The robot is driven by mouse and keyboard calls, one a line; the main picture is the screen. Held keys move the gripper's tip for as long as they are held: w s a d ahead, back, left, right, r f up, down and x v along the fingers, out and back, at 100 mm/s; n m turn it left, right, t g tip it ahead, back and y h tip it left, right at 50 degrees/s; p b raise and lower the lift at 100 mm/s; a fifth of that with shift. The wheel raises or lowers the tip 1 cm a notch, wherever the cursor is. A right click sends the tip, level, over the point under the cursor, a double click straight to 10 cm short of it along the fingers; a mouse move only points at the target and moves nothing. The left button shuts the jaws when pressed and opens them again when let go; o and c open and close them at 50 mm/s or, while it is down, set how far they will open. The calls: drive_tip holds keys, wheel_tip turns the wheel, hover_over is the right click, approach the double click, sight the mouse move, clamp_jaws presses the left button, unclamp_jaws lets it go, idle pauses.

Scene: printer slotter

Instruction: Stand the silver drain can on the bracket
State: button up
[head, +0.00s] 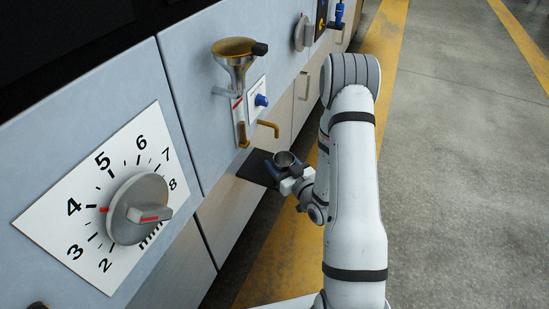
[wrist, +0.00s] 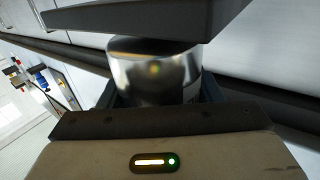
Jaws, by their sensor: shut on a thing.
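The silver drain can (head: 285,158) is upright, its round open top showing in the head view. My gripper (head: 286,172) is shut around its side. In the wrist view the shiny can (wrist: 155,72) sits between the dark blue jaws of my gripper (wrist: 157,92). The bracket (head: 254,168) is a flat black plate standing out from the cabinet front, just left of the can. A dark slab (wrist: 150,17), which looks like the bracket, crosses the top of the wrist view close to the can. I cannot tell whether the can touches it.
A brass drain spout (head: 268,127) sticks out above the bracket, near the can. A funnel (head: 235,60) with a sight tube and a blue knob (head: 261,100) are above. A large numbered dial (head: 138,208) is at left. Open floor (head: 455,170) lies at right.

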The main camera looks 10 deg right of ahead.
drive_tip(key=x, duration=0.1)
drive_tip(key=b+x, duration=0.1)
drive_tip(key=x, duration=0.2)
drive_tip(key=shift+w+f, duration=0.15)
drive_tip(key=shift+f, duration=0.2)
drive_tip(key=o, duration=1.1)
